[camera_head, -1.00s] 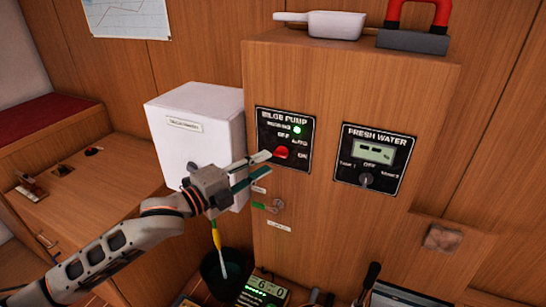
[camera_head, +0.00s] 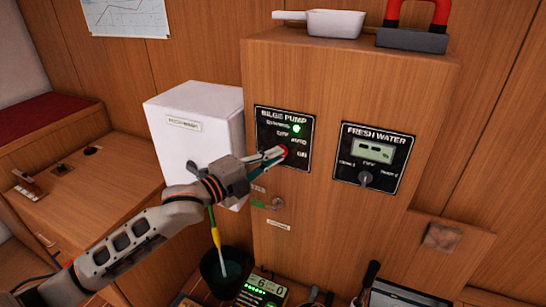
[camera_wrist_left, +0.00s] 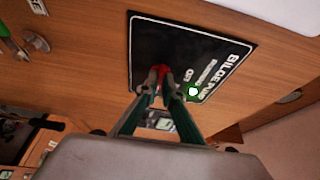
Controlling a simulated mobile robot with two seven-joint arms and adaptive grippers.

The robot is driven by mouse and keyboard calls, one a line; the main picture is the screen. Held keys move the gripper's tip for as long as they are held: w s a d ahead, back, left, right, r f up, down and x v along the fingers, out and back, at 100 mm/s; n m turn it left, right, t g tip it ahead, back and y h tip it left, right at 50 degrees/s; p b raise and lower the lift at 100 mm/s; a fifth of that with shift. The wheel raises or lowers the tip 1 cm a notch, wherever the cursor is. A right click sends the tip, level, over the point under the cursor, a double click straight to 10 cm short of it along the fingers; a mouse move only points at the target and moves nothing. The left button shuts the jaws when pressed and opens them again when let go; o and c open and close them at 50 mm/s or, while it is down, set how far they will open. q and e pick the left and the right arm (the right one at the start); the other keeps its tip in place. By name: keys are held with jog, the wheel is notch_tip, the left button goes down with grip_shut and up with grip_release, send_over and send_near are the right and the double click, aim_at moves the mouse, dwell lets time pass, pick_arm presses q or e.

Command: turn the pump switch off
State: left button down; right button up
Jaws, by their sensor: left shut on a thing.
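The black bilge pump panel (camera_head: 267,124) is on the front of the wooden cabinet, with a lit green lamp (camera_head: 296,128) and a red switch knob (camera_head: 284,150). My left gripper (camera_head: 279,154) is at the panel, its fingers shut on the red knob. In the left wrist view the fingertips (camera_wrist_left: 160,76) close around the knob, and only a little red (camera_wrist_left: 163,72) shows between them. The fingers hide most of the knob, so I cannot tell which label it points at. My right gripper is not in view.
A fresh water panel (camera_head: 351,145) with its own knob is to the right. A white box (camera_head: 205,105) stands close to the left of my gripper. A key-like fitting (camera_head: 278,203) is below the panel. A white pan (camera_head: 333,22) lies on the cabinet top.

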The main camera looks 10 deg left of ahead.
pick_arm(q)
jog(key=shift+f+n, duration=0.1)
jog(key=shift+n, duration=0.2)
jog(key=n+t+y+p, duration=0.1)
jog(key=n+t+y, duration=0.1)
jog(key=n, duration=0.5)
jog(key=n+t+y+p, duration=0.2)
jog(key=n, duration=0.5)
jog(key=d+f+n+t+y+p, duration=0.1)
jog(key=n+t+p, duration=0.1)
jog(key=n, duration=0.6)
jog(key=shift+s+t+y, duration=0.1)
jog(key=shift+t+y, duration=0.3)
jog(key=shift+t, duration=0.1)
jog(key=c, duration=2.2)
grip_release()
jog(key=shift+r, duration=0.1)
jog(key=shift+a, duration=0.1)
jog(key=v, duration=1.2)
